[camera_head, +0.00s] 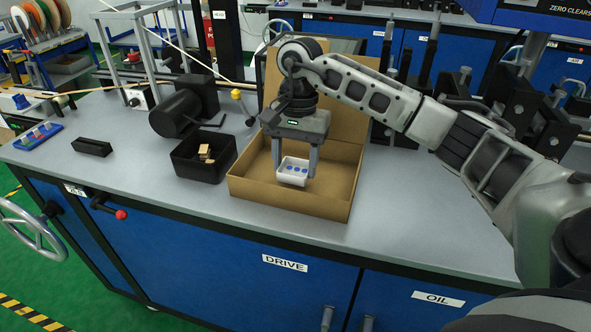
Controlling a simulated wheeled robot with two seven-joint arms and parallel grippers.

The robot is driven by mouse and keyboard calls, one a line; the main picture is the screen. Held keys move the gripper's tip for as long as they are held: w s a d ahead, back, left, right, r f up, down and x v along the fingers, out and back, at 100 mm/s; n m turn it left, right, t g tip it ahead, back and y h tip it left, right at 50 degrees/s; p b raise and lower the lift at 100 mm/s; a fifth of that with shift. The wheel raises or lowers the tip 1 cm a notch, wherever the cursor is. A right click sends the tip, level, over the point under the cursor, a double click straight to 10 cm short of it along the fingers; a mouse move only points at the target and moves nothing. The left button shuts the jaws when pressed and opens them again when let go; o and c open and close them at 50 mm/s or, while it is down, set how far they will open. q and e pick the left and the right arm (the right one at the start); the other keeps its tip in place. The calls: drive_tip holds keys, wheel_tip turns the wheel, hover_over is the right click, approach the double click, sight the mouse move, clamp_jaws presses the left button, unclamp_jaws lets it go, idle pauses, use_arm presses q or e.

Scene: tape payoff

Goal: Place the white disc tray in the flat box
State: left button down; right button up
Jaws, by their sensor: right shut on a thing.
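The white disc tray (291,180) is small and holds several blue discs. My right gripper (294,170) is shut on the tray, with one finger at each side of it. The flat box (285,204) is brown cardboard, open at the top, with its lid standing up at the back. The gripper and tray show over the inside of the box. I cannot tell whether the tray touches the box floor. My left gripper is not in view.
A black bin (204,168) with small tan blocks stands just left of the box. A black motor (176,114) is behind it. A blue rack (38,136) and a black block (91,147) lie at the left. The grey bench top right of the box is clear.

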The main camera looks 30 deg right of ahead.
sight(295, 173)
drive_tip(key=shift+f, duration=1.6)
drive_tip(key=o, duration=0.9)
drive_tip(key=shift+o, duration=0.2)
drive_tip(key=shift+r, duration=0.1)
wheel_tip(295, 173, up, 12)
drive_tip(key=w+d, duration=0.1)
drive_tip(key=shift+d, duration=0.25)
